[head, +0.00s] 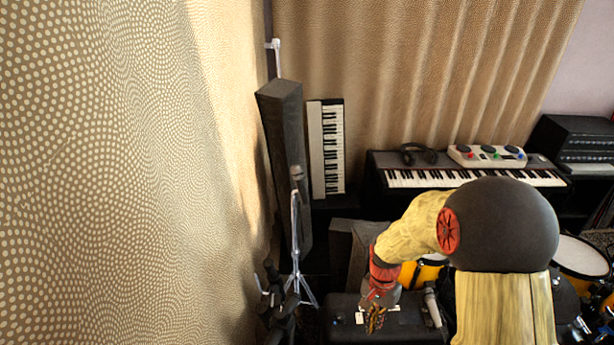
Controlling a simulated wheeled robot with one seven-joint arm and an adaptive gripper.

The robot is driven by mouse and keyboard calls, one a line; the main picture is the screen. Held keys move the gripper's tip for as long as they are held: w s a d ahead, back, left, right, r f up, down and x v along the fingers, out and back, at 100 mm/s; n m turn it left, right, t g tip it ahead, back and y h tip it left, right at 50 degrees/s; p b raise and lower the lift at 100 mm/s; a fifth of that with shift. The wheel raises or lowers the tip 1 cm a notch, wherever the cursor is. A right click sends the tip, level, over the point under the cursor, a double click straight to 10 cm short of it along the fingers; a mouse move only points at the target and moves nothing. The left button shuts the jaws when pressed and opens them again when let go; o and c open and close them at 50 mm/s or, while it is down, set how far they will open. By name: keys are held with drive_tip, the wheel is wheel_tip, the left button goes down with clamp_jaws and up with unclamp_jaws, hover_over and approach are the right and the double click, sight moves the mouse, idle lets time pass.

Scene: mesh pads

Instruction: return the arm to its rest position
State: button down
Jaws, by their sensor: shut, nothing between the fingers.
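My arm, yellow with a dark round joint and red bands, rises at the lower right of the head view and bends down to the left. My gripper (375,322) hangs at its end near the bottom of the view, pointing down over a dark case (340,325). Its fingers are small in the view, shut, with nothing seen between them. I cannot tell how far it is above the case. Part of the case is hidden behind my arm.
A microphone stand (296,230) stands left of my gripper, beside a tall dark speaker (284,150). A microphone (432,308) is right of the gripper. Yellow drums (585,262) are at the right. A keyboard (470,178) is behind. A dotted wall (100,170) fills the left.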

drive_tip(key=s+r+n+t, duration=0.2)
drive_tip(key=s+r, duration=0.3)
drive_tip(key=r, duration=0.5)
drive_tip(key=s+r+n+t, duration=0.3)
drive_tip(key=s+r, duration=0.2)
drive_tip(key=r, duration=0.6)
drive_tip(key=s+r+n+t, duration=0.2)
drive_tip(key=s+r, duration=0.3)
drive_tip(key=r, duration=0.5)
drive_tip(key=shift+s+r+n+t, duration=0.3)
drive_tip(key=shift+n, duration=0.1)
